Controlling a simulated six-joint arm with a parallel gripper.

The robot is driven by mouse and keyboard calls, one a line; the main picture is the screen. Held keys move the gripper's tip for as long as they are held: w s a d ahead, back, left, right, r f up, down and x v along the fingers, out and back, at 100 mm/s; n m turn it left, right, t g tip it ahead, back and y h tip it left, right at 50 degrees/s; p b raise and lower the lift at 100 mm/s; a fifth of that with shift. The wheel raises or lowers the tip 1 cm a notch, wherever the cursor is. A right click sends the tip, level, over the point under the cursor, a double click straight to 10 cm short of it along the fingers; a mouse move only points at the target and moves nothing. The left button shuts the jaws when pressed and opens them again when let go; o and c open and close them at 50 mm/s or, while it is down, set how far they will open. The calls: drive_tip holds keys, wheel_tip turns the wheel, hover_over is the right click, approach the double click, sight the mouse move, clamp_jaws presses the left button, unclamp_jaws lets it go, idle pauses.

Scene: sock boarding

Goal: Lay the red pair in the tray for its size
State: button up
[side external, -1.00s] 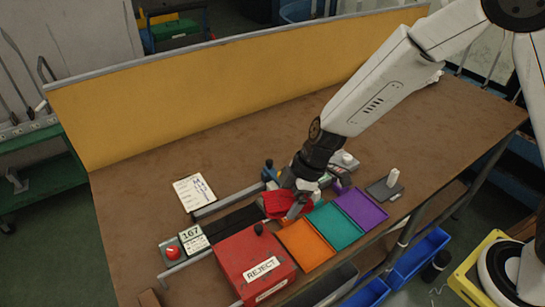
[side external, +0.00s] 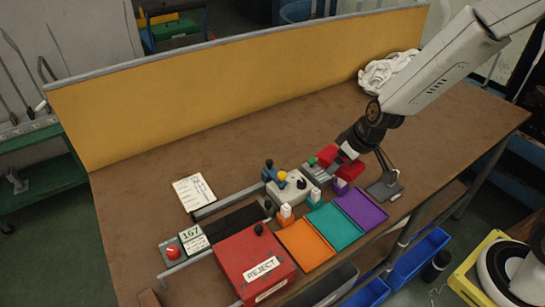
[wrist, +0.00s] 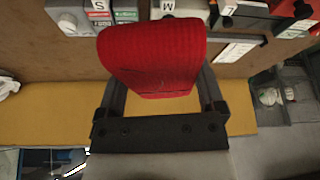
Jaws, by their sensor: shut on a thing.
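My gripper (side external: 347,158) is shut on the red pair (side external: 350,170), held above the table by the back edge of the purple tray (side external: 361,208). In the wrist view the red pair (wrist: 152,55) is a folded knit bundle between both fingers of my gripper (wrist: 160,85). The teal tray (side external: 335,226) and orange tray (side external: 305,245) lie to the left of the purple one, and all three look empty. Small white-topped markers stand behind the orange and teal trays.
A red REJECT box (side external: 255,262) stands left of the orange tray. A grey control unit (side external: 290,187) with knobs is behind the trays. White cloth (side external: 388,70) lies at the back right.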

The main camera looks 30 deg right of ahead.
drive_tip(key=shift+s+d+r+m+h, duration=0.15)
drive_tip(key=shift+d+r+m+h, duration=0.1)
drive_tip(key=shift+d+m, duration=0.4)
drive_tip(key=shift+s+d+r+m+h, duration=0.1)
drive_tip(key=shift+d+m+h, duration=0.15)
drive_tip(key=shift+d+m, duration=0.35)
drive_tip(key=shift+d, duration=0.15)
drive_tip(key=w+d+f, duration=0.2)
drive_tip(key=d, duration=0.6)
drive_tip(key=w+d+f, duration=0.2)
drive_tip(key=w+d, duration=0.1)
drive_tip(key=d, duration=0.6)
drive_tip(key=shift+w+d+f, duration=0.2)
drive_tip(key=shift+w+f, duration=0.05)
drive_tip(key=shift+f, duration=0.1)
drive_tip(key=w+d+f, duration=0.1)
drive_tip(key=w+f, duration=0.2)
drive_tip(key=w, duration=0.1)
drive_tip(key=w+d+f, duration=0.1)
drive_tip(key=w+f, duration=0.1)
drive_tip(key=w, duration=0.2)
drive_tip(key=w+d+f, duration=0.1)
drive_tip(key=w+f, duration=0.2)
drive_tip(key=w, duration=0.1)
drive_tip(key=shift+w+d+f, duration=0.1)
drive_tip(key=shift+d+f, duration=0.2)
drive_tip(key=shift+d, duration=0.05)
drive_tip(key=shift+w+d+f, duration=0.15)
drive_tip(key=shift+w+f, duration=0.25)
